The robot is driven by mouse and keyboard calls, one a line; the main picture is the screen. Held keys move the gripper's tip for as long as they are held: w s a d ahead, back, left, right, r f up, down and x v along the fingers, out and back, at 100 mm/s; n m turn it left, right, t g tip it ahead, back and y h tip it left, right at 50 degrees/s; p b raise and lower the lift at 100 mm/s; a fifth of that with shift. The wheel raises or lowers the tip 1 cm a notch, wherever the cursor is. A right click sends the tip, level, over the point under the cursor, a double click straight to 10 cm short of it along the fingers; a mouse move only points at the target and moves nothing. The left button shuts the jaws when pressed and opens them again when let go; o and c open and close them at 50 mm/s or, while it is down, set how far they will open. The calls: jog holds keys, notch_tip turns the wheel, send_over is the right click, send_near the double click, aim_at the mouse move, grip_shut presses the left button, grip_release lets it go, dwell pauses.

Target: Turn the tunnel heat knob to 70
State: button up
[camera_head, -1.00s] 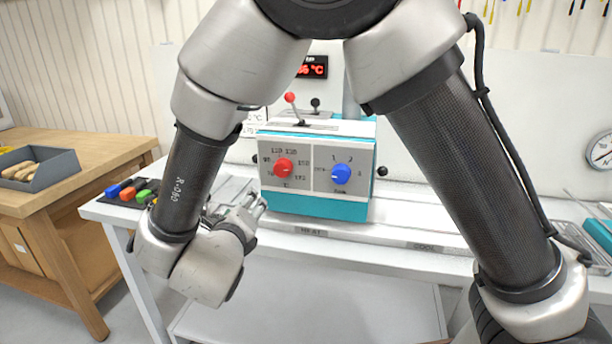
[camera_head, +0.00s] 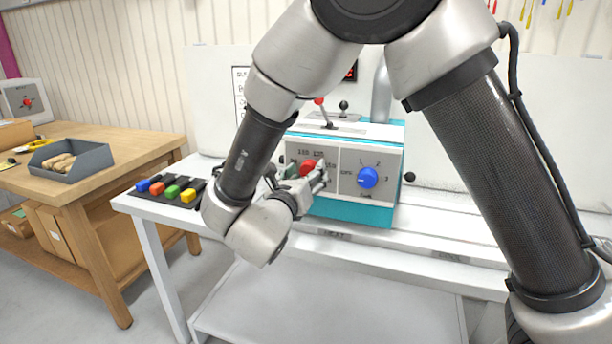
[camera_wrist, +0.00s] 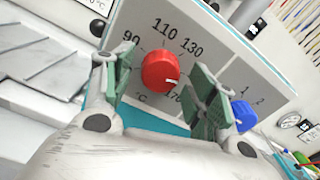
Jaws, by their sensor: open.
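The red tunnel heat knob (camera_head: 307,168) is on the left half of the front panel of a teal and white machine (camera_head: 370,213). In the wrist view the red knob (camera_wrist: 161,71) shows a white pointer mark toward its lower right, near the 170 side of the dial. The numbers 90, 110, 130 and 170 are readable; the 70 mark is hidden. My gripper (camera_head: 308,184) is in front of the panel by the knob. In the wrist view my gripper (camera_wrist: 163,90) is open, one finger on each side of the knob, with visible gaps.
A blue knob (camera_head: 368,177) sits right of the red one; it also shows beside my right finger in the wrist view (camera_wrist: 243,115). Levers (camera_head: 324,112) stand on the machine's top. Several coloured buttons (camera_head: 172,190) lie at the bench's left. A grey bin (camera_head: 84,167) is on the wooden table.

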jog(key=c, duration=1)
